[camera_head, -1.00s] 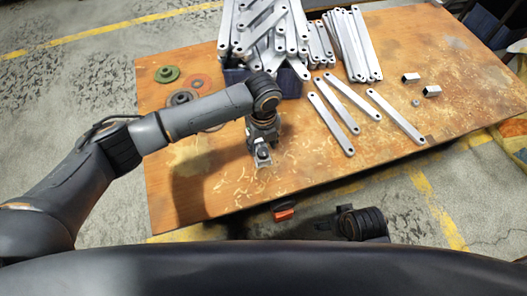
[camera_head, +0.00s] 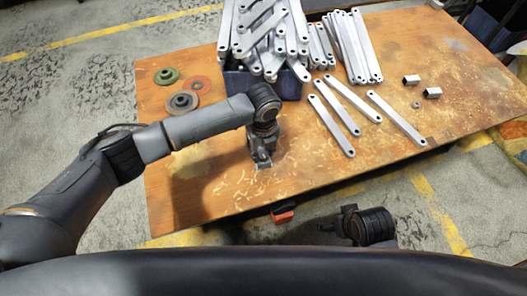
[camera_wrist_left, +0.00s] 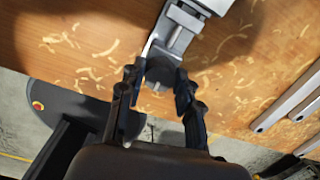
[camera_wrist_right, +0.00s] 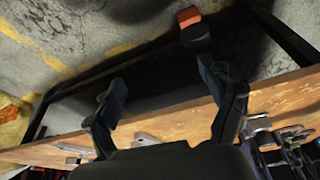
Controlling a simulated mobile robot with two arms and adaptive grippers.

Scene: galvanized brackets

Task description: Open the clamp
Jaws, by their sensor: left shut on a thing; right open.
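The clamp, a silver metal piece (camera_wrist_left: 181,28), stands on the wooden table, and its upper part runs out of the left wrist view. A little of its metal (camera_head: 264,166) shows below my left gripper (camera_head: 262,152) in the head view. In the left wrist view, my left gripper (camera_wrist_left: 159,82) is shut on the dark round knob (camera_wrist_left: 160,70) at the clamp's near end. The fingers hide part of the knob. My right gripper (camera_wrist_right: 160,85) is open and empty, off the table's front edge; it also shows in the head view (camera_head: 335,224).
A dark blue bin (camera_head: 238,82) heaped with metal brackets stands at the back. Loose brackets (camera_head: 395,117) and small metal pieces (camera_head: 432,92) lie to the right. Grinding discs (camera_head: 182,103) lie at the left. A red-ended black part (camera_head: 284,217) is by the front edge.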

